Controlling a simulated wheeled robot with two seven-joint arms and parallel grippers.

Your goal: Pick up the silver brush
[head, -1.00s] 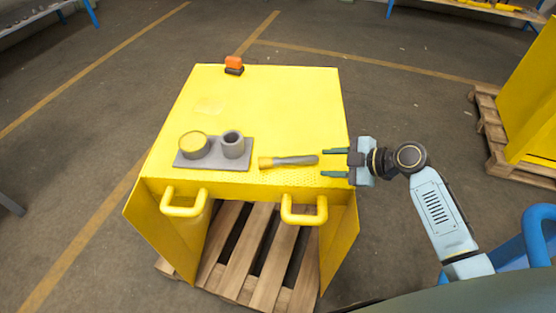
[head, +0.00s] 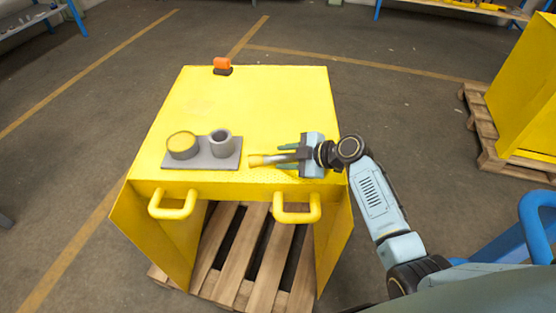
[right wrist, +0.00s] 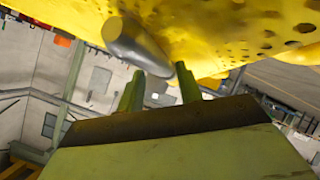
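The silver brush (head: 259,161) lies on the yellow table near its front edge, its yellow end pointing left and its grey handle pointing right. My right gripper (head: 284,157) is at the handle, with one finger on the far side and one on the near side in the head view. The gripper hides part of the handle. In the right wrist view the silver handle (right wrist: 138,44) shows beyond the fingertips of my right gripper (right wrist: 158,82), which are apart with a gap between them. My left gripper is not in view.
A grey base (head: 226,160) with a yellow-topped round part (head: 182,144) and a hollow grey cylinder (head: 220,141) stands left of the brush. An orange and black item (head: 222,66) sits at the far edge. The table's (head: 267,97) middle is clear.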

